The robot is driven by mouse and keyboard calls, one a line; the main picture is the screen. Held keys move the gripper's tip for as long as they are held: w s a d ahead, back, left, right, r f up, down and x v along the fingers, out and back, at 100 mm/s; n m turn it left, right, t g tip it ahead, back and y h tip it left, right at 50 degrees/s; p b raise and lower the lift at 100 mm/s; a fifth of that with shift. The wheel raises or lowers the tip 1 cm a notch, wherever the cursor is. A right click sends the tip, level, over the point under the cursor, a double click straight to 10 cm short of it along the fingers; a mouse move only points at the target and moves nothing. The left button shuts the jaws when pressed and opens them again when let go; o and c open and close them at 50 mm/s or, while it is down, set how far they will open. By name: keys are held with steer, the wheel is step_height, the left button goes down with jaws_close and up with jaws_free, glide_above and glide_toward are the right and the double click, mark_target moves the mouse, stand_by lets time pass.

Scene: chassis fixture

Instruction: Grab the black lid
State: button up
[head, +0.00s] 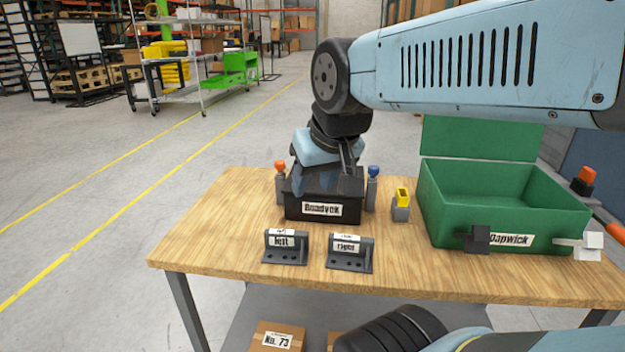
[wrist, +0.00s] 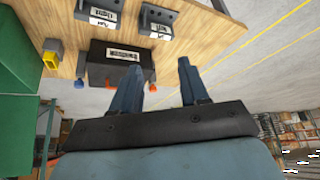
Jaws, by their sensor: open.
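A black box-shaped piece (head: 295,208) with a white label stands on the wooden table, between an orange-topped post and a blue-topped post. It also shows in the wrist view (wrist: 97,62). I cannot tell a separate lid edge on it; my arm hides part of its top and back. My gripper (head: 318,184) is open, fingers apart, over or just behind this piece in the head view. Contact cannot be told.
Two grey brackets labelled left (head: 285,255) and right (head: 349,261) stand in front. A yellow-and-grey block (head: 401,210) is right of the black piece. A green case (head: 470,225), its cover raised, stands farther right. The table's left part is clear.

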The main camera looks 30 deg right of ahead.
steer(key=w+a+f+m+t, duration=0.1)
steer(key=w+a+m+t, duration=0.3)
steer(key=w, duration=0.7)
steer(key=w+d+f+m+t, duration=0.1)
steer(key=w+f+m+t, duration=0.1)
steer(key=w+m, duration=0.75)
steer(key=w+d+f+m+g+h, duration=0.1)
steer(key=w+d+f+m+h, duration=0.2)
steer(key=d, duration=0.4)
steer(key=w+d+f+m+g+h, duration=0.1)
steer(key=w+d+f+m+h, duration=0.2)
steer(key=d+f+m+h, duration=0.2)
steer(key=w+d+f+m+g+h, duration=0.1)
steer(key=w+d+f+m+h, duration=0.3)
steer(key=d, duration=0.5)
steer(key=shift+w+f+m+h, duration=0.1)
steer(key=shift+f+m+h, duration=0.15)
steer(key=shift+m+h, duration=0.75)
steer(key=shift+m+y, duration=0.35)
steer(key=shift+y, duration=0.05)
steer(key=shift+x, duration=2.6)
steer(key=shift+d, duration=0.15)
